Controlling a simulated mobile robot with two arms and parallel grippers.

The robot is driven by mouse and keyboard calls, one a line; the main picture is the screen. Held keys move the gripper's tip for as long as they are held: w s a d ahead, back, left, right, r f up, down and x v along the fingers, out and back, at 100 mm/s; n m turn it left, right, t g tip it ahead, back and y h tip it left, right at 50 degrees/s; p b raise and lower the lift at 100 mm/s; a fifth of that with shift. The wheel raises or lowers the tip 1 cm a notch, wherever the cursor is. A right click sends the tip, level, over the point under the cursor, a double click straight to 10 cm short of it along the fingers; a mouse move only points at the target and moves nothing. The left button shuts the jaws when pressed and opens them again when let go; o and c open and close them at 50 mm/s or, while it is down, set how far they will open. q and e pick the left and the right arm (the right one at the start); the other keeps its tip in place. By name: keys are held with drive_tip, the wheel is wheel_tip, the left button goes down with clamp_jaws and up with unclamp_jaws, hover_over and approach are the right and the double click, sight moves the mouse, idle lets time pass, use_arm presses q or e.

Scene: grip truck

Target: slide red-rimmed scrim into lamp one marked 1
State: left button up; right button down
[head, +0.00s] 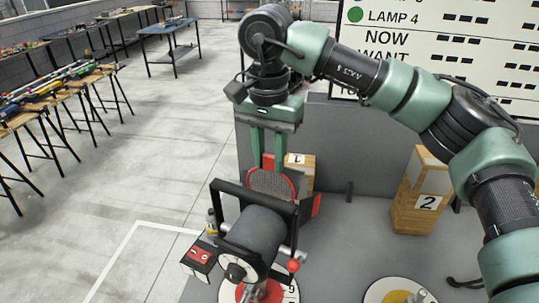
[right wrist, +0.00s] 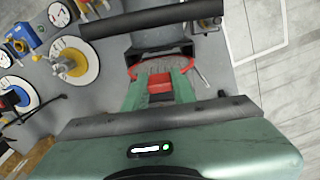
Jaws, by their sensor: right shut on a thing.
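My right gripper (head: 266,165) points down and is shut on the red-rimmed scrim (head: 270,183), a round grey mesh with a red edge. In the right wrist view the scrim (right wrist: 148,68) shows beyond the fingertips (right wrist: 160,90), with a red piece between them. Lamp one (head: 252,238), a dark grey cylinder with a black frame, stands just below and in front of the scrim. The frame hides the scrim's lower part; I cannot tell whether it is inside the lamp's holder. A wooden block marked 1 (head: 303,172) stands behind. My left gripper is not in view.
A wooden block marked 2 (head: 425,200) stands to the right, near a white and yellow disc (head: 385,290). A small black and red box (head: 199,258) sits left of the lamp. A low grey panel (head: 350,140) is behind. Several workbenches (head: 172,45) stand far off at left.

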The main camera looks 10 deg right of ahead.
sight(269, 187)
drive_tip(key=shift+f+b, duration=0.9)
drive_tip(key=shift+f, duration=0.6)
drive_tip(key=shift+f+b, duration=1.1)
drive_tip(key=shift+f, duration=0.4)
drive_tip(key=shift+f+b, duration=0.9)
drive_tip(key=shift+f, duration=0.15)
drive_tip(key=c, duration=0.7)
unclamp_jaws()
drive_tip(key=shift+c, duration=0.2)
drive_tip(key=shift+r, duration=0.1)
